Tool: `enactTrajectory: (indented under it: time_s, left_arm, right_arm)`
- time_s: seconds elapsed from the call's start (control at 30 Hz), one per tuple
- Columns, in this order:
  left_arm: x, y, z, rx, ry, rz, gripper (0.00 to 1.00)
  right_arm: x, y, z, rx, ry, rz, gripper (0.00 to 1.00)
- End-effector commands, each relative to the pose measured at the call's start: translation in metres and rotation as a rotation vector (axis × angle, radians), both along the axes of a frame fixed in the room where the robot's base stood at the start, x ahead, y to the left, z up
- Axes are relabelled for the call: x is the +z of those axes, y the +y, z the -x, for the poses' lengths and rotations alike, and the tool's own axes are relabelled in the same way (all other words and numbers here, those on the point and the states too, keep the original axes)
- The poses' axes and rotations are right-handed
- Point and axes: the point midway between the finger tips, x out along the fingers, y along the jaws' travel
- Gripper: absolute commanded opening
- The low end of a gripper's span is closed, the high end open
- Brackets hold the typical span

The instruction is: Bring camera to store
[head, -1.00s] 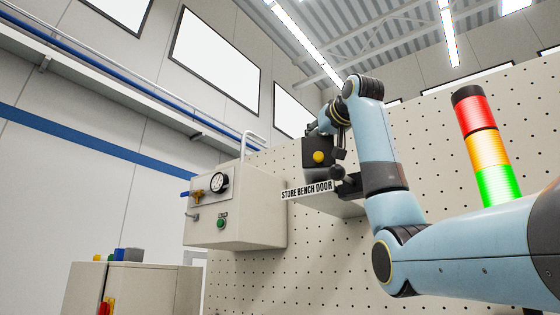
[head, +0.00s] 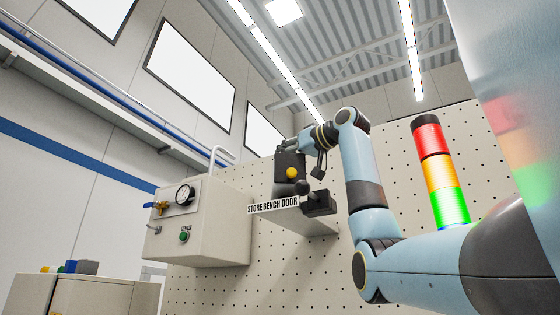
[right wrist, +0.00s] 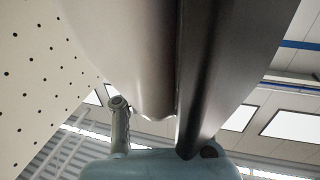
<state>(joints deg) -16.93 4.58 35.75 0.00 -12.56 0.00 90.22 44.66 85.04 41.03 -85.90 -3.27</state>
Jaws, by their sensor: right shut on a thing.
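My right arm reaches in from the right in the head view, and its gripper (head: 316,160) is at a small wall shelf (head: 305,222) labelled "STORE BENCH DOOR". A black box with a round yellow front piece (head: 291,174) is at the gripper, above the label. I cannot tell whether it is the camera, or whether it touches the shelf. A dark block (head: 319,203) is at the shelf's right end. In the right wrist view a large smooth grey and dark body (right wrist: 190,70) fills the middle, too close to make out. My left gripper is out of view.
A beige wall box (head: 205,222) with a gauge and a green button is left of the shelf. A lit red, amber and green stack light (head: 441,175) stands right of my arm. A low beige cabinet (head: 85,295) with small coloured items is at lower left. Pegboard lies behind.

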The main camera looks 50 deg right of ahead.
Motion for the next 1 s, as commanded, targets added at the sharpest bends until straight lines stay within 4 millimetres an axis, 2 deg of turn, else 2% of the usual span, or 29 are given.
enactTrajectory:
  time_s: [0.03,0.1,0.4,0.63,0.73,1.0]
  left_arm:
    - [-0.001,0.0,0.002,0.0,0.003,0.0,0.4]
    - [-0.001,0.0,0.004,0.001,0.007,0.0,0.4]
    - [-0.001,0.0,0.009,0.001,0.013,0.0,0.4]
    - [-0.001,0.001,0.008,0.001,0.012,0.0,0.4]
    - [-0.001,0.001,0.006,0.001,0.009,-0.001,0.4]
    - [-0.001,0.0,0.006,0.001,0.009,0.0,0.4]
  right_arm:
    - [-0.004,0.002,0.0,0.005,0.014,0.001,0.0]
    - [-0.004,0.002,0.0,0.005,0.014,0.001,0.12]
    - [-0.003,0.001,0.0,0.002,0.011,0.0,0.5]
    - [-0.002,0.0,0.001,0.001,0.009,-0.001,0.5]
    - [-0.002,0.0,0.007,-0.001,0.008,0.001,0.5]
    - [-0.003,0.002,0.051,-0.004,0.011,0.002,0.5]
